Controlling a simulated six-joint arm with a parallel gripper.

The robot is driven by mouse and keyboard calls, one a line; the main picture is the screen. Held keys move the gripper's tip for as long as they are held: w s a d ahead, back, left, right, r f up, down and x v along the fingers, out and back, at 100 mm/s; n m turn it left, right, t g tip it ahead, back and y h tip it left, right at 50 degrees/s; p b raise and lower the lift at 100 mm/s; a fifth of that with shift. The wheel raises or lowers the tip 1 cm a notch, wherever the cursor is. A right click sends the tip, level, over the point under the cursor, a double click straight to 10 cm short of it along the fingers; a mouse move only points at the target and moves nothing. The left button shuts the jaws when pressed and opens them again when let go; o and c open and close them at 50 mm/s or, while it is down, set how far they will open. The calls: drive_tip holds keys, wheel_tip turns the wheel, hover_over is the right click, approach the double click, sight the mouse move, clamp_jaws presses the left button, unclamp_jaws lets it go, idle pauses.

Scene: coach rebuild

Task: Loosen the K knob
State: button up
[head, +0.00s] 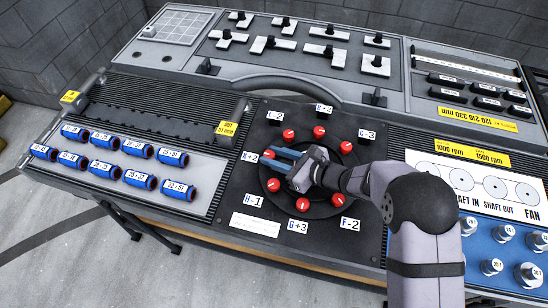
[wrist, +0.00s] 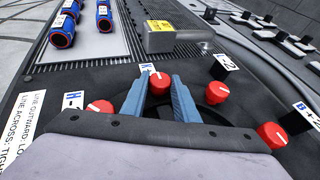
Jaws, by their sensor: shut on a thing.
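The K knob (wrist: 159,84) is a red round knob with a white line, in front of its white label (wrist: 148,68). In the head view the label (head: 250,156) reads what looks like K+2, at the left of the ring of knobs. My gripper (wrist: 158,88) has its two blue fingers on either side of the K knob, shut on it. In the head view my gripper (head: 272,158) reaches in from the right, and the K knob (head: 267,154) shows only in part at the fingertips. The white line points roughly toward the label.
Several other red knobs, such as one (head: 288,134) and another (head: 273,184), stand close by on the round dark panel. A yellow-tagged OUT gauge block (head: 227,130) stands to the left. Blue cylinders (head: 136,147) lie on a tray farther left.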

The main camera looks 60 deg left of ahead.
drive_tip(key=o, duration=1.1)
drive_tip(key=shift+c, duration=0.2)
drive_tip(key=shift+d, duration=0.1)
drive_tip(key=shift+b+v, duration=1.05)
drive_tip(key=shift+v, duration=2.65)
